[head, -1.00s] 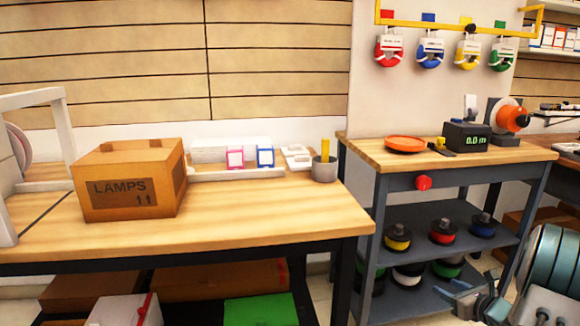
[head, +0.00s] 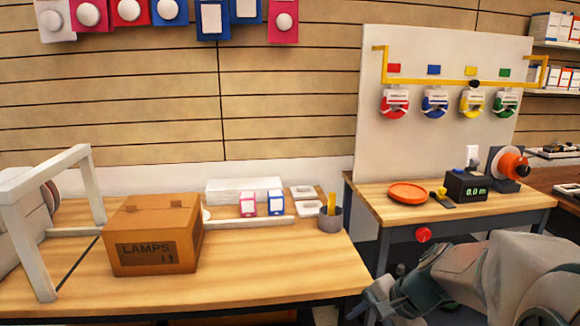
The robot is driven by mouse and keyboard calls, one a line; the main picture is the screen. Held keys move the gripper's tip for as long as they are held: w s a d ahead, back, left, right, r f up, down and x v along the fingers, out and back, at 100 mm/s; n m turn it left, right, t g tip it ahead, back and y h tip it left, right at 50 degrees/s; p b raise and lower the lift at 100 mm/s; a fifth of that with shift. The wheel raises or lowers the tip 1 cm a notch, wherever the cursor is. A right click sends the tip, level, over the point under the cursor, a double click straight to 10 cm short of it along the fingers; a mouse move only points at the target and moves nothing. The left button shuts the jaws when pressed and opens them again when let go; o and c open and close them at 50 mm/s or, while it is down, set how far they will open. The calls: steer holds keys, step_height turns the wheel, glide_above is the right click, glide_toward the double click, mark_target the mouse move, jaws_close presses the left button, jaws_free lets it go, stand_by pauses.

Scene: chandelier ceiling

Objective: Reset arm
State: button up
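My gripper (head: 372,302) is at the lower right of the head view, in front of the gap between the two benches. It looks empty, but its fingers are small and dark, so I cannot tell how far apart they are. My arm reaches in from the right edge and hides the lower shelves of the right bench.
The left wooden bench (head: 250,275) bears a closed LAMPS carton (head: 150,235), a white frame (head: 92,185), small pink and blue boxes and a grey cup (head: 330,219). The right bench (head: 384,205) bears an orange plate (head: 408,192) and a meter (head: 467,186). Coloured rings hang above.

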steer(key=s+r+n+h+p, duration=0.5)
steer(key=s+r+n+p, duration=0.4)
steer(key=r, duration=0.4)
steer(key=shift+s+n, duration=0.5)
steer(key=shift+s, duration=0.25)
steer(key=shift+a, duration=0.1)
